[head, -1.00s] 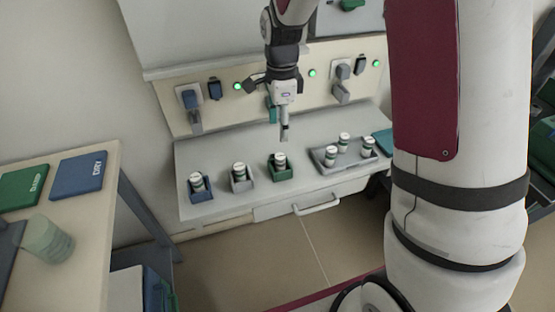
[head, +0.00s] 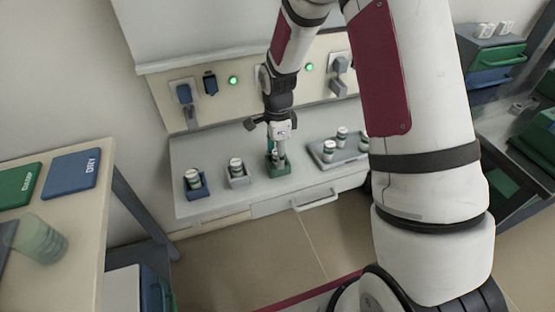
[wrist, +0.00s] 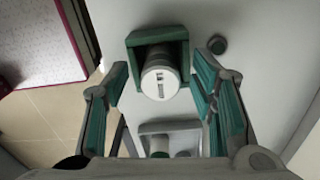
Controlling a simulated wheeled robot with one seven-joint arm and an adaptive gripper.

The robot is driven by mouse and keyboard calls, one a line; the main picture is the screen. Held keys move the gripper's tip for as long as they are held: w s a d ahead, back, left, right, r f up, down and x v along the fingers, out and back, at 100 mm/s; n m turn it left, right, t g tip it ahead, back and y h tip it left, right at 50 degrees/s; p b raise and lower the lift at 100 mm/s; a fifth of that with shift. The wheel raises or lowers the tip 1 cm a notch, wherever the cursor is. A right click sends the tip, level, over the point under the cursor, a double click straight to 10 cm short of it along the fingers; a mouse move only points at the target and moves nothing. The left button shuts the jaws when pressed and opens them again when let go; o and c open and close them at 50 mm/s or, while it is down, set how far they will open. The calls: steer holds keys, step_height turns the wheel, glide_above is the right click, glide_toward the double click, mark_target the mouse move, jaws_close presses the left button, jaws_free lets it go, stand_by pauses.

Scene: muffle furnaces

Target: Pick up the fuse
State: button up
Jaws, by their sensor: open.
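A white cylindrical fuse (wrist: 160,80) sits in a green holder (wrist: 183,47) on the grey shelf, between my open fingers in the wrist view. My gripper (wrist: 160,95) is open, with one teal-padded finger on each side of the fuse and apart from it. In the head view my gripper (head: 280,155) is right over the green holder (head: 278,170) and hides most of that fuse. Other white fuses stand in a blue holder (head: 196,192) and a grey holder (head: 239,182) to the left.
A grey tray (head: 322,161) with several fuses lies to the right on the shelf (head: 217,207). Behind is a panel with green lights (head: 233,80) and plugs. A side table (head: 100,190) with green and blue plates stands at left.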

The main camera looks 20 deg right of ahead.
steer(key=shift+f, duration=0.2)
jaws_close()
